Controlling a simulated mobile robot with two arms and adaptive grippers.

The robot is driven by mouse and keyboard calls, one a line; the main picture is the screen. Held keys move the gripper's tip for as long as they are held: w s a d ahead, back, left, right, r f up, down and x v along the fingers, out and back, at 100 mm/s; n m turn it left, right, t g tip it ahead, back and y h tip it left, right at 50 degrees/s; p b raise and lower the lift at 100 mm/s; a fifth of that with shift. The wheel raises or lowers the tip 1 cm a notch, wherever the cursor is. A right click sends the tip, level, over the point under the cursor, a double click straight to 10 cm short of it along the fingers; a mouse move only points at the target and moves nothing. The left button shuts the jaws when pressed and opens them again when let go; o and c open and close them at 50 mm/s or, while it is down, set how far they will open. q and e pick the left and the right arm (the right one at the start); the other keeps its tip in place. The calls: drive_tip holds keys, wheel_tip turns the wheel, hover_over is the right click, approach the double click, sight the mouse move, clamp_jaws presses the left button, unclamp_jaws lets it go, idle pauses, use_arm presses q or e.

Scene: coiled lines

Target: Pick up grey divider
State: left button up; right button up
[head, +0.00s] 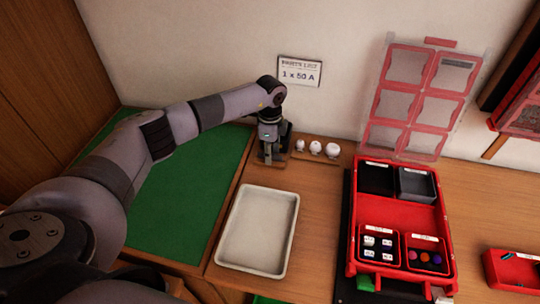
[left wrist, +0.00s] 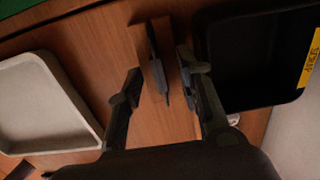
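A thin dark grey plate, which looks like the grey divider (left wrist: 158,65), stands on edge on a wooden strip in the left wrist view. My left gripper (left wrist: 163,80) is open, with one finger on each side of the plate. I see gaps beside it, so it does not look gripped. In the head view my left gripper (head: 270,152) points down near the wall, behind the white tray (head: 222,240). The divider is not clear there, being mostly hidden by the gripper. My right gripper is not in view.
White knobs (head: 315,147) stand just right of my left gripper. A red case (head: 440,225) with several bins is at the right, with a clear lid (head: 412,100) upright behind. A black bin (left wrist: 235,80) with a yellow label is close to the fingers. The green mat (head: 190,190) is bare.

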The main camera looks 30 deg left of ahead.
use_arm(q)
clamp_jaws()
drive_tip(key=shift+r, duration=0.15)
